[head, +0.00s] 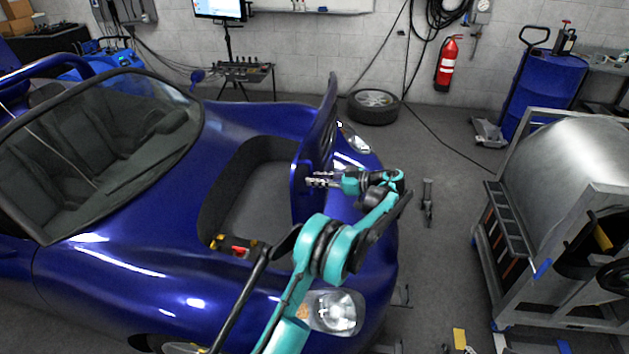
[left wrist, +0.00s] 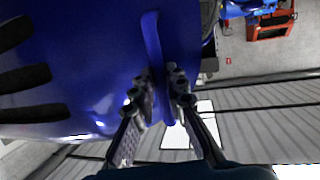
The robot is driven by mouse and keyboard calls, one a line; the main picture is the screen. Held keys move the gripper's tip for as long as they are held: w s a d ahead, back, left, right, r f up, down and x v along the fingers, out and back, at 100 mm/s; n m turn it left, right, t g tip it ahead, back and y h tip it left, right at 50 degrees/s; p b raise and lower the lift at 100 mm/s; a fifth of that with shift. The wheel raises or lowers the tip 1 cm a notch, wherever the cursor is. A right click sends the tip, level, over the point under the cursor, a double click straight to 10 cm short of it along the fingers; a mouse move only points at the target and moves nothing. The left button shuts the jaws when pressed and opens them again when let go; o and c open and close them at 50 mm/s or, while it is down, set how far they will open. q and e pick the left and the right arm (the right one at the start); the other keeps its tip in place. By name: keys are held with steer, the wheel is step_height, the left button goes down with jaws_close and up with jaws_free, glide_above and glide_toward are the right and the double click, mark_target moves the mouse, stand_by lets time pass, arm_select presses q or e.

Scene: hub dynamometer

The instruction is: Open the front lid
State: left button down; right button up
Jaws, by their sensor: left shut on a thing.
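The blue front lid (head: 322,118) of the blue car stands raised, nearly upright, at the nose side of its opening. The dark front compartment (head: 262,195) lies open to view. The exact contact is partly hidden by the fingers. My right gripper is not in view.
The car's windshield (head: 110,150) is left of the compartment. A tire (head: 374,106) lies on the floor behind the nose. A metal drum machine (head: 570,190) stands at the right. The floor between car and machine is mostly clear.

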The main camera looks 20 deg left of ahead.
arm_select(q)
steer(key=c, duration=1.5)
jaws_free()
steer(key=shift+a+f, duration=0.1)
steer(key=shift+a, duration=0.05)
steer(key=shift+c, duration=0.2)
steer(key=v, duration=1.2)
